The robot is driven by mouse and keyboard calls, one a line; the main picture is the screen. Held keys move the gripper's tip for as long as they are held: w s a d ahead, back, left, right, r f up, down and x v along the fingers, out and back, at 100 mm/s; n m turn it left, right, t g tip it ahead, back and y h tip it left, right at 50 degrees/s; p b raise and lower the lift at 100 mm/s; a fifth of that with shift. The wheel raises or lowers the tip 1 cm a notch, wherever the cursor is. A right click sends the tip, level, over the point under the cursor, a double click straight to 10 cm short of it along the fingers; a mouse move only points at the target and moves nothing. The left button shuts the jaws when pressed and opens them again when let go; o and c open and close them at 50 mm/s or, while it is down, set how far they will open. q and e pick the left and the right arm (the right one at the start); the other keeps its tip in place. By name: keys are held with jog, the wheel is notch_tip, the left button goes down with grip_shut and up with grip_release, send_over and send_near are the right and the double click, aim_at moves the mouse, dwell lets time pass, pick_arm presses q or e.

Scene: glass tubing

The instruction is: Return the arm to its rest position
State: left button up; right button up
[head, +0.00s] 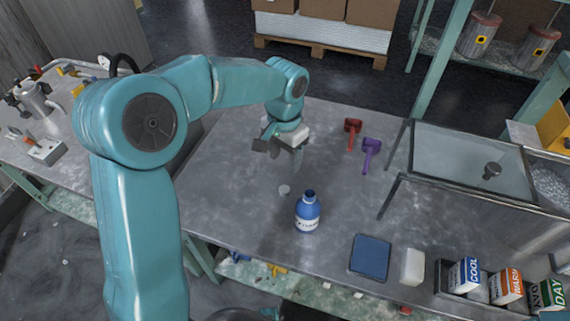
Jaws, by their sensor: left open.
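My left arm comes in from the left and reaches over the grey metal table (240,215). My left gripper (284,150) hangs above the table's far middle part. It is open, and I see nothing held between its fingers. A blue bottle (307,213) with a white label stands upright on the table, nearer than the gripper and apart from it. My right gripper is not in view.
A red tool (352,132) and a purple tool (370,154) lie right of the gripper. A glass-topped frame (470,165) stands at right. A blue pad (370,257), a white block (412,266) and labelled boxes (463,274) are at near right. The table's left middle is clear.

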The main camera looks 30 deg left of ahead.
pick_arm(q)
jog(key=shift+r, duration=0.35)
